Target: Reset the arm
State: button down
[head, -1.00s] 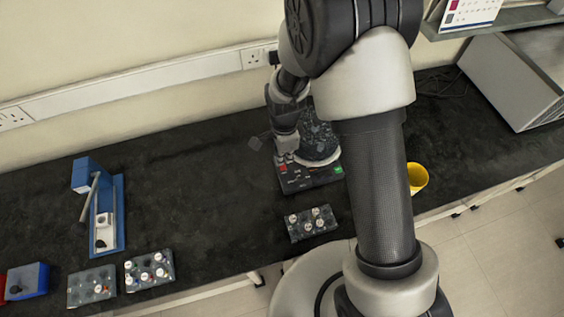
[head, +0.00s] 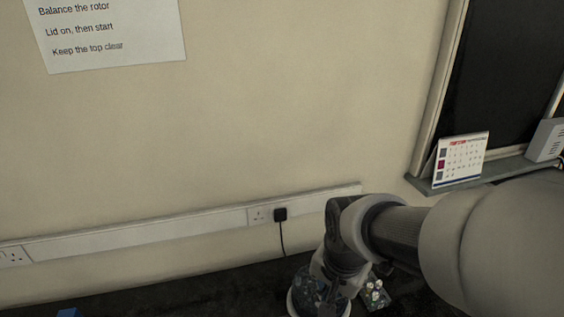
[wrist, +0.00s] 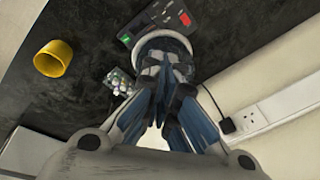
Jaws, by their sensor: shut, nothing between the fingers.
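My arm enters the head view from the right edge and bends down near the bottom centre. My gripper (wrist: 167,78) shows in the wrist view with its fingers together and nothing between them. Beyond the fingertips is a round-topped device (wrist: 150,40) with a dark panel, a red button and a green display. The fingers cover part of its round top. I cannot tell the gap between them. In the head view the fingers cannot be made out.
A plugged socket (head: 262,215) is on the wall trunking. A calendar (head: 461,160) stands on a ledge at right.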

jog(key=s+d+r+n+t, duration=0.1)
jog(key=s+d+r+n, duration=0.1)
jog(key=s, duration=0.4)
jog(key=s+d+r+n+t, duration=0.1)
jog(key=s+d+r+n, duration=0.2)
jog(key=s+r+n, duration=0.2)
jog(key=shift+s+r, duration=0.45)
jog(key=shift+s, duration=0.85)
